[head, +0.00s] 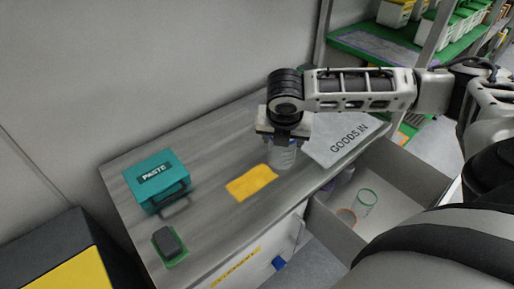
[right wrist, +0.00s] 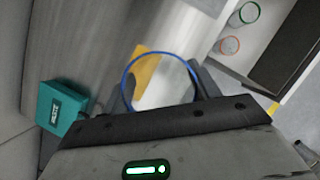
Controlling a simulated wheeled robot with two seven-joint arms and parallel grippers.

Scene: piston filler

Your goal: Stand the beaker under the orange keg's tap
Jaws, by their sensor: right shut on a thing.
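My right gripper (head: 284,138) is over the bench, pointing down, shut on a clear beaker (head: 282,157). In the right wrist view the beaker (right wrist: 163,84) shows a blue rim between the fingers. It is beside a yellow patch (head: 252,182) on the bench top. I cannot tell whether its base touches the bench. No orange keg or tap shows in either view. My left gripper is not in view.
A teal PASTE box (head: 157,181) and a dark block on a green base (head: 169,244) stand at the bench's left. A grey GOODS IN panel (head: 338,141) lies at right. An open drawer (head: 335,228) holds a green-rimmed beaker (head: 366,201) and an orange-rimmed one (head: 346,217).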

